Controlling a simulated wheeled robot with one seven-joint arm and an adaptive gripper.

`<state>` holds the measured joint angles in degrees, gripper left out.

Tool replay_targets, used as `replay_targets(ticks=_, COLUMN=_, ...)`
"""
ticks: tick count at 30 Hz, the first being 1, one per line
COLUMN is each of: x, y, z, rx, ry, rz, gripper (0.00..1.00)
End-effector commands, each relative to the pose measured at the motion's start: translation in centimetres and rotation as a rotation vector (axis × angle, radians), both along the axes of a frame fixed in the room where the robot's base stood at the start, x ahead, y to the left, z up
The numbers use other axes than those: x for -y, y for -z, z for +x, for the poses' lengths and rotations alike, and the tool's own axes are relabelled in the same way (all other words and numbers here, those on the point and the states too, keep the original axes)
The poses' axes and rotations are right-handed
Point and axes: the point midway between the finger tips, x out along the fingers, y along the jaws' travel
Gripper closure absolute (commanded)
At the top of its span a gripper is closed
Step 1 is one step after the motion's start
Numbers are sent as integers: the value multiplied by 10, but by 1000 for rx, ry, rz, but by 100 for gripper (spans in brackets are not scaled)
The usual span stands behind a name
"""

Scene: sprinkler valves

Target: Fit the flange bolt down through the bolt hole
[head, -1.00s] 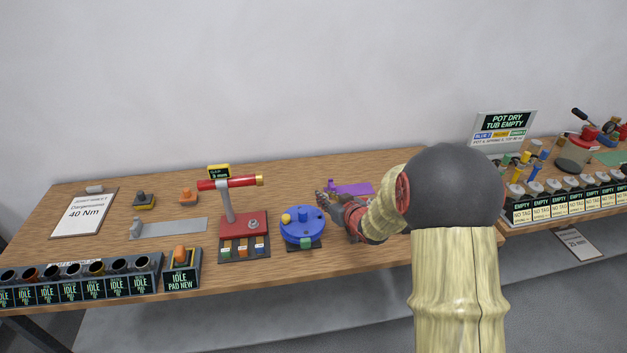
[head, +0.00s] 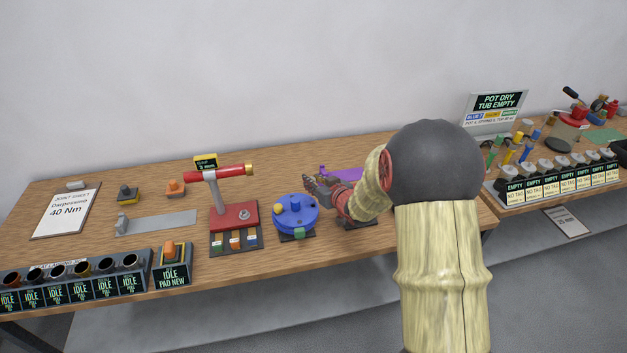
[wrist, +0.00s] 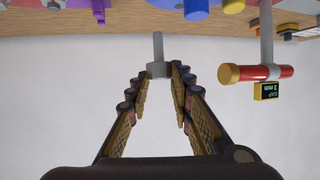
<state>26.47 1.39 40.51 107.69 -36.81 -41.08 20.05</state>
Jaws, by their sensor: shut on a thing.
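A grey flange bolt (wrist: 158,46) is between my fingertips in the wrist view, its wide head at the fingers and its shank pointing away from them toward the bench. My gripper (wrist: 157,76) is shut on it; in the head view the gripper (head: 310,183) is above and just right of a round blue flange (head: 296,213). The flange carries a yellow knob (head: 279,209) and a blue post (head: 295,201). The bolt is apart from the bench. I cannot make out the bolt or an open bolt hole in the head view.
Left of the flange stands a red stand (head: 234,217) with a raised red bar (head: 222,173). A purple part (head: 343,173) lies behind my gripper. My arm hides the bench's right part. Bare wood is open behind the flange.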

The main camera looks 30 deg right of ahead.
Motion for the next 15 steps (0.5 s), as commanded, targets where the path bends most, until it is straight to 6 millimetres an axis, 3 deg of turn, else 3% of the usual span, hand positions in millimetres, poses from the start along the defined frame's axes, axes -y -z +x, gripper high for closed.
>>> replay_targets(ticks=15, x=0, y=48, z=0, rx=1, ry=0, rz=-1, gripper=100)
